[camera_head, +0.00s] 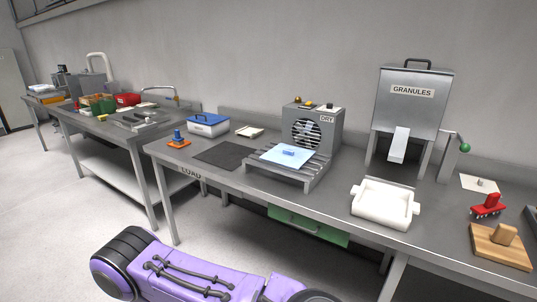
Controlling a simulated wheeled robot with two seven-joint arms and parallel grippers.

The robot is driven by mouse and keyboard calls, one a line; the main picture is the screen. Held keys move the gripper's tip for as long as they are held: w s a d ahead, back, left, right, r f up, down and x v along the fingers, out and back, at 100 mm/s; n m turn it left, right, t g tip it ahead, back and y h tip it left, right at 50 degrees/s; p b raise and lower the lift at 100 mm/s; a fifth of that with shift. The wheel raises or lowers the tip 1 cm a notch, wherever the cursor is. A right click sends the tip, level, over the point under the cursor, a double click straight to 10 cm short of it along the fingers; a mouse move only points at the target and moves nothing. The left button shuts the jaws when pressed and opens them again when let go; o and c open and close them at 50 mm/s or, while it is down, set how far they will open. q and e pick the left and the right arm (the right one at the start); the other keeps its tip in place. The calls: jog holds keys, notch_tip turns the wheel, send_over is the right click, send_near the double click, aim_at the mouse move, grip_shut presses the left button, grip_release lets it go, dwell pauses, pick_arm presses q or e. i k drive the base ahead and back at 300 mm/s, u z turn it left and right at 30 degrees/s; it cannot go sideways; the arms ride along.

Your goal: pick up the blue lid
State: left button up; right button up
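A blue lid (208,120) with a dark handle on top sits on a white box (208,130) near the left end of the near table. A light blue square piece (280,158) with a small darker blue block (289,153) on it lies on the metal slatted rack (262,174) in front of the grey dryer unit. A purple arm link of mine crosses the bottom of the view. Neither of my grippers shows.
A dark mat (222,157) lies left of the rack. An orange-based blue piece (178,139) stands by the table's left edge. A white tray (383,207) sits below the granules hopper (412,105). A wooden block (500,250) and red piece (487,207) are at right.

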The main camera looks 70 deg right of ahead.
aim_at(285, 156)
jog(key=z, duration=0.3)
jog(key=i, duration=0.8)
jog(key=z, duration=1.4)
jog(key=i, duration=0.7)
jog(key=z, duration=0.75)
